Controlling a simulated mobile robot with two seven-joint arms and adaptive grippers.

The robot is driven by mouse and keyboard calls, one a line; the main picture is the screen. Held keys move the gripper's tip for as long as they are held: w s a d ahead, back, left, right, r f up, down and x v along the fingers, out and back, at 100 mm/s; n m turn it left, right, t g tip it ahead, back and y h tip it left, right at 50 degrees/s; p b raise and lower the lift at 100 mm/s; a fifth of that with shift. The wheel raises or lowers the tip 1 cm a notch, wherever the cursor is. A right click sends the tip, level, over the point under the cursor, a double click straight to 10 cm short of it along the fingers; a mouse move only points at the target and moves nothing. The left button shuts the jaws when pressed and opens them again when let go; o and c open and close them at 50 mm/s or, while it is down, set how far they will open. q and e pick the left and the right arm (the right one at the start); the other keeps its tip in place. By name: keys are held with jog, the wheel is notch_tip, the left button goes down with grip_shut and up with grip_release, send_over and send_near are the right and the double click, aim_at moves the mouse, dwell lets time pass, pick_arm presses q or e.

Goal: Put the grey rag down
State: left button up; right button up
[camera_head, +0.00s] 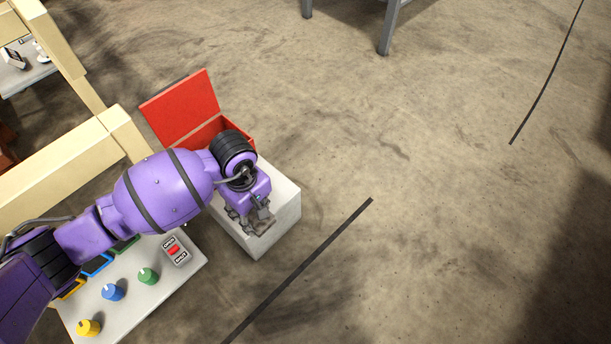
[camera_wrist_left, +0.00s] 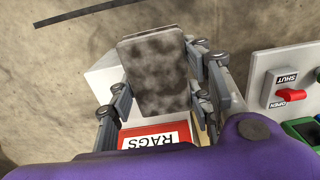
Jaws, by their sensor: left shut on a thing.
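My left gripper (camera_head: 257,214) is shut on the grey rag, a flat, dark-stained piece that fills the middle of the left wrist view (camera_wrist_left: 156,75). In the head view only a small part of the rag (camera_head: 262,226) shows below the fingers. The gripper holds it over the front part of a white block (camera_head: 284,208). A red box (camera_head: 190,110) with its lid raised stands on the back of that block. Its RAGS label (camera_wrist_left: 152,141) shows in the left wrist view, beside the rag. My right gripper is not in view.
Left of the block is a panel (camera_head: 190,262) with an OPEN/SHUT red switch (camera_head: 173,250) and yellow, blue and green knobs. A cream frame (camera_head: 70,165) stands behind it. Open concrete floor with dark strips lies to the right. Grey legs (camera_head: 388,30) stand at the top.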

pick_arm(q)
jog(key=w+a+f+b, duration=0.1)
jog(key=w+f+b, duration=0.1)
jog(key=w+f, duration=0.1)
jog(key=w+a+f+b, duration=0.1)
jog(key=w+f+b, duration=0.1)
jog(key=w, duration=0.3)
jog(key=w+a+f+b, duration=0.1)
jog(key=w+f+b, duration=0.1)
jog(key=w+f, duration=0.1)
jog(key=shift+w+a+f+b, duration=0.3)
jog(key=shift+w+f+b, duration=0.05)
jog(key=shift+w, duration=0.1)
jog(key=shift+w+a+f, duration=0.1)
jog(key=shift+w+f, duration=0.2)
jog(key=shift+w+a+f+b, duration=0.15)
jog(key=shift+f+b, duration=0.35)
jog(key=shift+f, duration=0.4)
jog(key=shift+w+d+f+b, duration=0.1)
jog(key=shift+f+b, duration=0.4)
jog(key=shift+f, duration=0.35)
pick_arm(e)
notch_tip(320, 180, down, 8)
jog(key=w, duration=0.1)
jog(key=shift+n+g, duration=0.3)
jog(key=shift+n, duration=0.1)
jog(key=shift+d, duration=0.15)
